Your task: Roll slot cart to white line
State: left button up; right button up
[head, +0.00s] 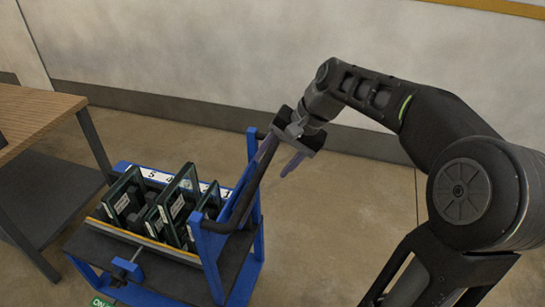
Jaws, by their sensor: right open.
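The slot cart (262,240) has a blue frame and stands at the lower left of the head view. Dark panels with white labels (178,207) stand upright in its slots, and a dark handle bar (254,180) slopes along its right end. My right gripper (278,160) is open at the upper right end of the cart. One finger overlaps the handle in the picture and the other is to its right. I cannot tell whether it touches the handle. My left gripper is out of view. No white line on the floor can be made out.
A wooden-topped table (32,118) with dark legs stands close to the cart's left. A wall (220,60) with a dark base strip runs along the back. The floor (355,205) right of the cart is clear. A green label (102,302) shows at the bottom edge.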

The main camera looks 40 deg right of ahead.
aim_at(254, 186)
jog(key=shift+f, duration=0.15)
jog(key=b+x, duration=0.7)
jog(key=x, duration=0.4)
jog(key=shift+f, duration=0.2)
jog(key=shift+w+a+f, duration=0.2)
jog(key=shift+w+f, duration=0.15)
jog(key=shift+f, duration=0.15)
jog(key=shift+c, duration=0.5)
grip_shut()
dwell(0.5)
jog(key=shift+w+a+r, duration=0.1)
